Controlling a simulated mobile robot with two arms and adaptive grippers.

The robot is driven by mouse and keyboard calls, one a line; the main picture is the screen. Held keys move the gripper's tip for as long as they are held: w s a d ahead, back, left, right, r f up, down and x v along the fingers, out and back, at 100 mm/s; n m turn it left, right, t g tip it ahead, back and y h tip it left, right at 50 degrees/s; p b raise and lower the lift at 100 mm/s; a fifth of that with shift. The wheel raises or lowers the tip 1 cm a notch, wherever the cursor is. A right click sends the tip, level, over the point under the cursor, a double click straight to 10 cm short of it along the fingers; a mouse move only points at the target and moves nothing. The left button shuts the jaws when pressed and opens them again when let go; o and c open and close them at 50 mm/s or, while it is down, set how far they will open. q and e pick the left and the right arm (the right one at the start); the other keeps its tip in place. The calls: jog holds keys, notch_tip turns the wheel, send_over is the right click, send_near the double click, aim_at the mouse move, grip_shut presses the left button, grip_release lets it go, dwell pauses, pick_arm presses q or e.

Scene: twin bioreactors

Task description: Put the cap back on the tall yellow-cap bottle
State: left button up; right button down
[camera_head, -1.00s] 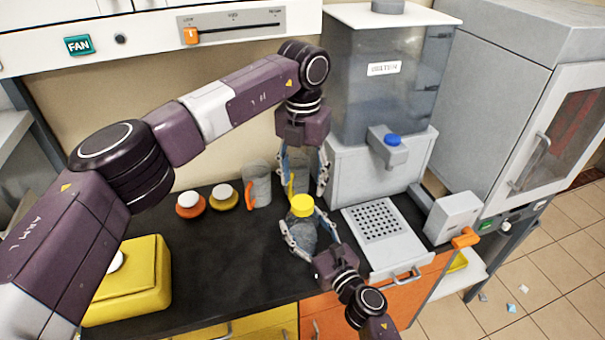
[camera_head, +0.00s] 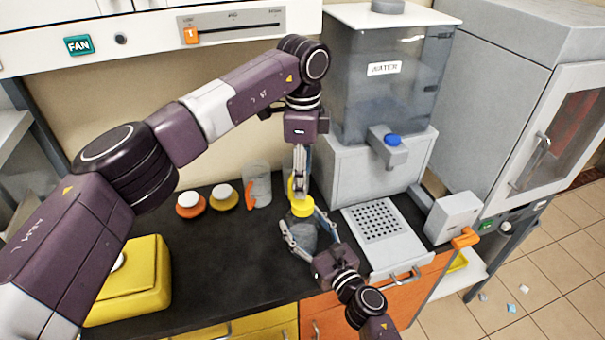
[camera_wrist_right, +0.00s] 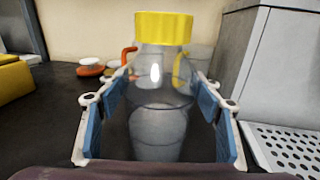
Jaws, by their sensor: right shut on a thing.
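The tall bottle of clear plastic (camera_wrist_right: 160,110) stands upright between the fingers of my right gripper (camera_head: 310,236), which is shut on its body. Its yellow cap (camera_wrist_right: 163,27) sits on the bottle's neck in the right wrist view, looking level. The cap also shows in the head view (camera_head: 301,209). My left gripper (camera_head: 300,188) points down just above the cap, its fingers seen edge-on, so their opening is hidden. I cannot tell whether its fingertips touch the cap.
A clear mug with an orange handle (camera_head: 258,185) and two small flasks, with orange (camera_head: 190,206) and yellow (camera_head: 224,198) bases, stand behind left. A yellow box (camera_head: 130,283) is at left. The water dispenser (camera_head: 385,90) and its grated tray (camera_head: 377,222) stand right. The middle-left counter is clear.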

aim_at(303, 202)
pick_arm(q)
jog(key=n, duration=0.5)
jog(key=shift+r, duration=0.1)
jog(key=shift+f, duration=4)
jog(key=shift+c, duration=0.6)
